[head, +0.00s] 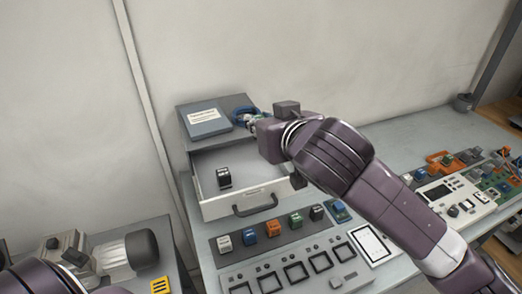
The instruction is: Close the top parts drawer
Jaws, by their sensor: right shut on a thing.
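The top parts drawer (214,207) is pulled open from its grey cabinet and shows its pale inside. A small black part with a white label (224,177) stands in it. The dark drawer handle (255,206) is clear of any gripper. My right gripper (254,122) is above the cabinet's top, beside a blue coil (241,114), behind the drawer. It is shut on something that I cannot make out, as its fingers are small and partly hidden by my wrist. My right forearm covers the drawer's right rear corner. My left gripper is out of view.
A labelled grey box (206,119) lies on the cabinet top. Several coloured blocks (273,228) stand in a row in front of the drawer, before a panel with square recesses (295,271). A compressor motor (128,249) sits at lower left. Electronics (451,194) crowd the right.

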